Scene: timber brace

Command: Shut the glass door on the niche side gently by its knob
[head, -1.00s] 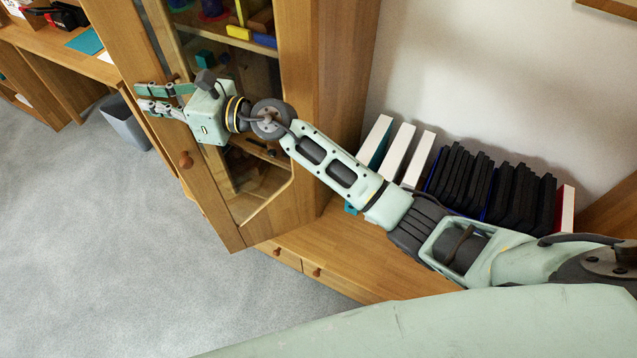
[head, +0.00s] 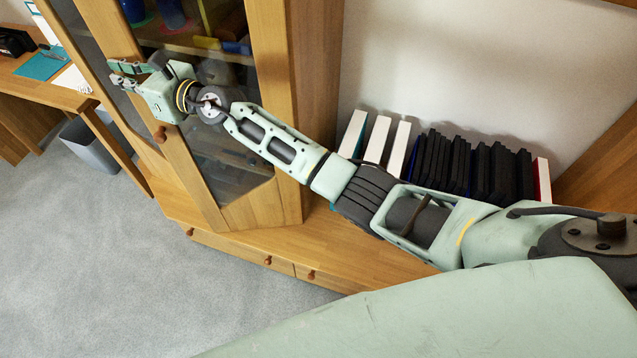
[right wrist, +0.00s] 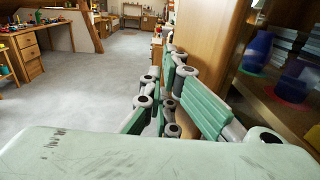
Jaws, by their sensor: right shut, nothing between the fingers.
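The wooden-framed glass door (head: 192,172) of the cabinet stands at upper left in the head view. It looks flush or nearly flush with the cabinet front; I cannot tell if a thin gap is left. Its round brown knob (head: 160,134) is free, just below my right gripper's palm. My right gripper (head: 117,73) is shut and empty, its fingers pointing left in front of the door frame. I cannot tell whether it touches the wood. Its green-padded fingers (right wrist: 168,92) also show in the right wrist view. My arm hides part of the glass. My left gripper is out of view.
White and black binders (head: 470,165) stand on the low wooden cabinet top (head: 330,240) at right. A grey bin (head: 88,148) and a desk (head: 40,90) are at left. Vases (right wrist: 257,50) show behind glass in the right wrist view. The carpet (head: 120,270) is clear.

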